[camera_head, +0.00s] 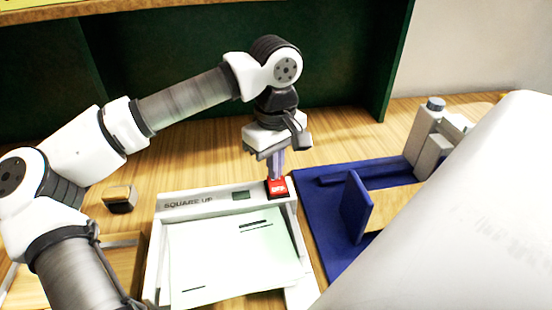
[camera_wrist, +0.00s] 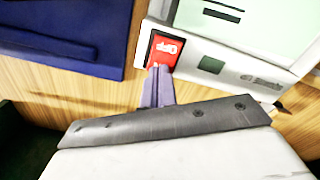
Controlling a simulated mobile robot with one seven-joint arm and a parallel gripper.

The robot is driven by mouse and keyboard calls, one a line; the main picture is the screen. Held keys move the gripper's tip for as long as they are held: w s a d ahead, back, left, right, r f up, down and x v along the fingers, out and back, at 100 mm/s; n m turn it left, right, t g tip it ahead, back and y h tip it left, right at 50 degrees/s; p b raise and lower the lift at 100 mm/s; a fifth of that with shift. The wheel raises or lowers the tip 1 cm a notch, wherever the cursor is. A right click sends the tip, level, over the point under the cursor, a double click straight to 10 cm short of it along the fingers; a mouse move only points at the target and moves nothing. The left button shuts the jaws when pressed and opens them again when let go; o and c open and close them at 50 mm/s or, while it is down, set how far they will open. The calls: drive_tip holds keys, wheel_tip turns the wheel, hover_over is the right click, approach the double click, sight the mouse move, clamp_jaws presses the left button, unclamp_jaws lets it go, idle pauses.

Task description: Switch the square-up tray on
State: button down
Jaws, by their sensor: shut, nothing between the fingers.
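The square-up tray (camera_head: 152,250) is a white tray labelled SQUARE UP, with a stack of pale paper (camera_head: 225,262) lying in it. A red switch (camera_head: 279,190) sits at the right end of its back bar, and it shows in the wrist view (camera_wrist: 166,47) too. My gripper (camera_head: 277,175) points down with its purple fingers together and empty. Its fingertips (camera_wrist: 158,70) are at the near edge of the switch in the wrist view. I cannot tell whether they touch it. The small display (camera_head: 241,195) on the bar looks dark green and unlit.
A blue board (camera_head: 318,215) with an upright blue plate (camera_head: 355,205) and a grey device (camera_head: 425,140) stands right of the tray. A small black and tan block (camera_head: 119,199) lies to the left. A dark green panel (camera_head: 180,110) closes off the back.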

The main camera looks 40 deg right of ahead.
drive_tip(key=shift+f, duration=0.35)
drive_tip(key=shift+r+p, duration=2.05)
drive_tip(key=shift+r, duration=1.55)
